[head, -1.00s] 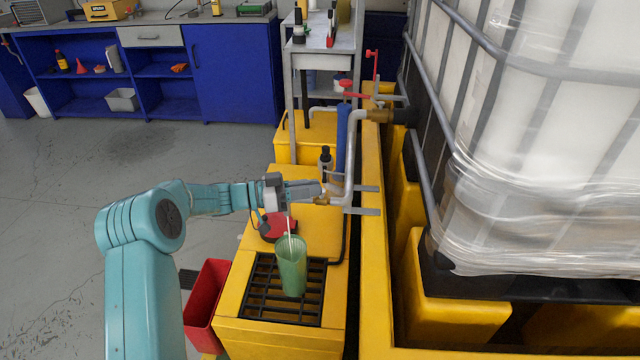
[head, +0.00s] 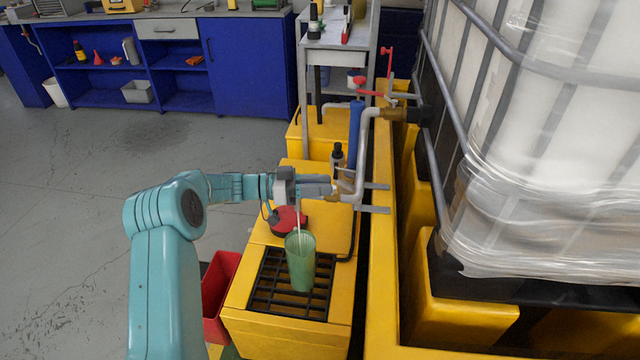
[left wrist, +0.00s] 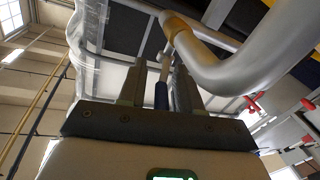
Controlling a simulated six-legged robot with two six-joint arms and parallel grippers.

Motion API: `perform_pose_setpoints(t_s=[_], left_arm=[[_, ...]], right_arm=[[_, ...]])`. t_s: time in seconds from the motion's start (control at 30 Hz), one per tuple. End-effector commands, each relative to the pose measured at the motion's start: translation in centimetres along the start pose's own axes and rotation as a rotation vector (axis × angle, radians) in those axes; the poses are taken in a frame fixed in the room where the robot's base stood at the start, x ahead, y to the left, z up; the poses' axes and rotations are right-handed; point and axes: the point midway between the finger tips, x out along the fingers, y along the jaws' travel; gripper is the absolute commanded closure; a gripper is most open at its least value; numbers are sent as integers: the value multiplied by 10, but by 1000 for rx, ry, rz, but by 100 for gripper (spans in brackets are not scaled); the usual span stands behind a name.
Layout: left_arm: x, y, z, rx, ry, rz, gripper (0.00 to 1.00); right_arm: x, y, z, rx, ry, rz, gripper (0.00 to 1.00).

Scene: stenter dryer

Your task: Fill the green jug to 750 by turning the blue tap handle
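The green jug (head: 301,265) stands upright on the black grate (head: 262,292) in the head view. A thin pale stream (head: 298,218) falls from the tap area into its open mouth. The level and marks inside are too small to read. My left gripper (head: 330,190) is at the tap on the pipe end, above and behind the jug. In the left wrist view, the blue tap handle (left wrist: 161,97) lies between my two fingers (left wrist: 160,88), which look closed about it. My right gripper is in neither view.
A red round object (head: 287,220) lies behind the grate on the yellow stand (head: 280,335). A red bin (head: 219,295) stands left. Grey floor at left is clear.

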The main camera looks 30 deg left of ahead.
Motion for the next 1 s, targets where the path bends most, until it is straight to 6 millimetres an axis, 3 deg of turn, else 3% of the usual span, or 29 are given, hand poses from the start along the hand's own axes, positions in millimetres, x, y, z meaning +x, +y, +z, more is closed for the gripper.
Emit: perform_pose_setpoints(t_s=[0.3, 0.43, 0.8, 1.0], left_arm=[[1, -1, -1, 3, 0, -1, 59], [-11, -1, -1, 4, 0, -3, 59], [-104, -2, -1, 3, 0, -6, 59], [-144, -1, 0, 2, 0, -3, 59]], right_arm=[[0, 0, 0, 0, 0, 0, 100], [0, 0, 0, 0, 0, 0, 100], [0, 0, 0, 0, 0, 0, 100], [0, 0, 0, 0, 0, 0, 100]])
